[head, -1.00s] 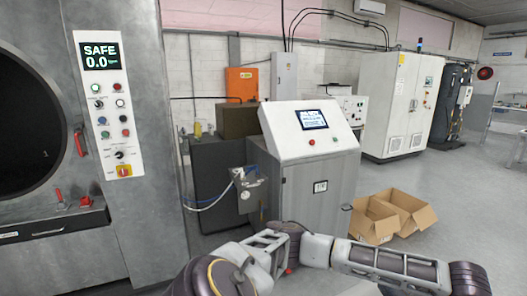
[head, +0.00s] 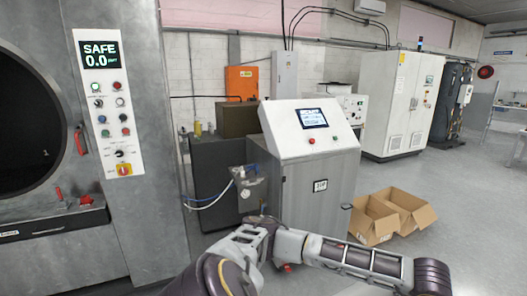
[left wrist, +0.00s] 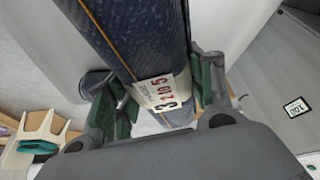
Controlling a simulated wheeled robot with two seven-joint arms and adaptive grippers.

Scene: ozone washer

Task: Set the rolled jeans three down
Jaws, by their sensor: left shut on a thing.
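The rolled jeans (left wrist: 140,45), dark blue speckled denim with an orange seam, run lengthwise through the left wrist view. A white tag (left wrist: 162,92) with a large 3 and red print is on the roll. My left gripper (left wrist: 163,97) is shut on the roll, with green-padded fingers on both sides of it near the tag. What lies directly under the roll is mostly hidden by the roll and gripper. In the head view my arm shows low in the middle, but neither the gripper nor the jeans can be made out. My right gripper is in no view.
A grey console (head: 318,190) with a screen stands in the middle. The large washer (head: 150,225) with a round dark opening is at the left. Open cardboard boxes (head: 408,213) sit on the floor at right. A cream and green object (left wrist: 40,138) is at lower left in the wrist view.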

